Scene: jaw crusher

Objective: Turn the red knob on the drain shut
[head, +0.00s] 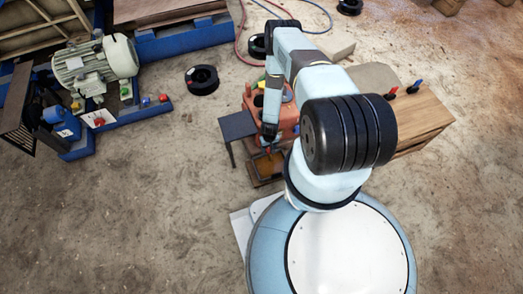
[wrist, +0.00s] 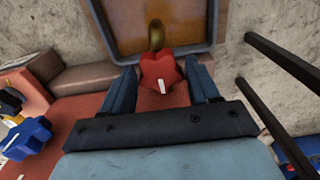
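The red knob (wrist: 161,72) is star-shaped with a white mark and shows in the middle of the wrist view. A brass-coloured drain piece (wrist: 156,36) sticks out beyond it over a brown pan (wrist: 118,38) with a dark rim. My gripper (wrist: 161,80) has one blue finger on each side of the knob. In the head view my gripper (head: 268,147) reaches down beside an orange machine body (head: 284,128), above the pan (head: 266,182). The knob is hardly visible there.
A small dark table (head: 238,125) stands left of the orange body; its thin legs (wrist: 285,62) show in the wrist view. A wooden bench (head: 422,112) stands to the right. A blue-framed motor unit (head: 95,70) is at the upper left. The ground at lower left is clear.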

